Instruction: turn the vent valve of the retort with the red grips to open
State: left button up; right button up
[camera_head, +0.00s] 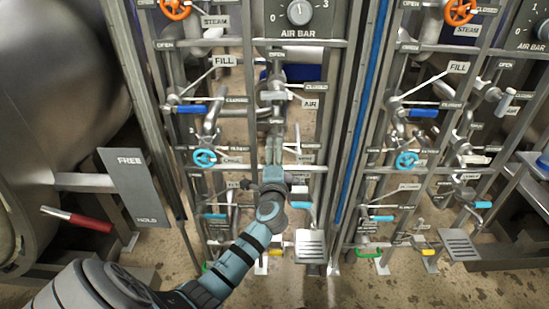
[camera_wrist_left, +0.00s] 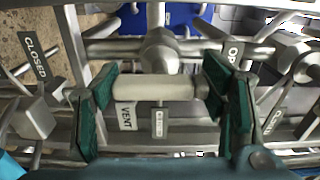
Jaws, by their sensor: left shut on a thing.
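The vent valve's cream-coloured grip (camera_wrist_left: 157,88) lies level across the left wrist view, in front of a round metal hub (camera_wrist_left: 160,50). A VENT plate (camera_wrist_left: 126,116) hangs just below it. My left gripper (camera_wrist_left: 158,92) is shut on this grip, with a green pad at each end. In the head view my left gripper (camera_head: 274,148) is at the middle of the pipe panel and hides the valve. A retort with a red grip (camera_head: 90,222) stands at far left. My right gripper is not in view.
Several pipes and levers crowd the panel, with a blue handwheel (camera_head: 204,158) left of my gripper and an AIR BAR dial (camera_head: 300,12) above. A similar panel with another blue handwheel (camera_head: 406,160) stands at right. A FREE/HOLD plate (camera_head: 137,187) is at left.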

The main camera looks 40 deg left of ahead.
pick_arm(q)
jog(key=shift+f, duration=0.1)
jog(key=o, duration=1.2)
jog(key=shift+c, duration=0.2)
jog(key=v, duration=1.2)
